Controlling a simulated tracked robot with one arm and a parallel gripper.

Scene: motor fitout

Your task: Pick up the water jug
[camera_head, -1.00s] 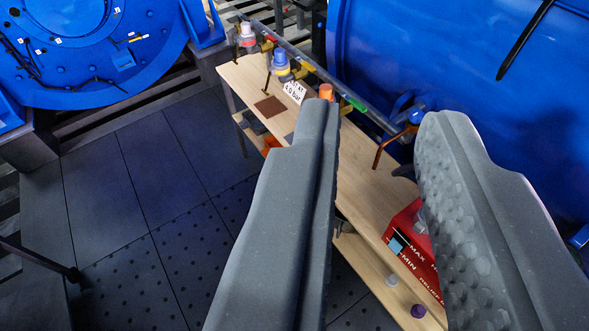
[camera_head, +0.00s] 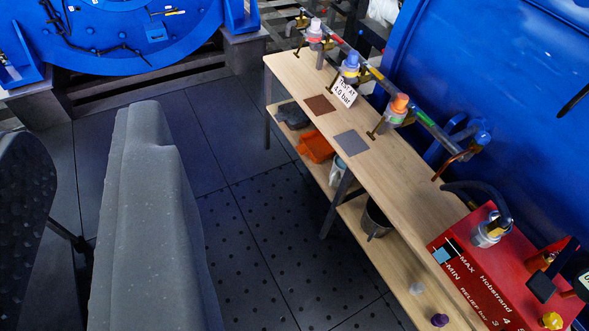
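My gripper (camera_head: 86,122) is at the left side of the view. Its two grey fingers are apart with bare floor showing between them, so it is open and empty. I cannot identify the water jug for certain. A small pale object (camera_head: 336,172), partly hidden by the bench top, stands on the lower shelf and may be the jug. A dark grey bucket-like container (camera_head: 376,219) stands farther along that shelf, also partly under the top. Both are to the right of my gripper and apart from it.
A long wooden bench (camera_head: 410,180) carries capped fittings, a test sign (camera_head: 343,91) and a red pump box (camera_head: 495,270). An orange bin (camera_head: 315,147) is on its shelf. Blue machines stand behind and at upper left. The dark floor (camera_head: 250,210) is clear.

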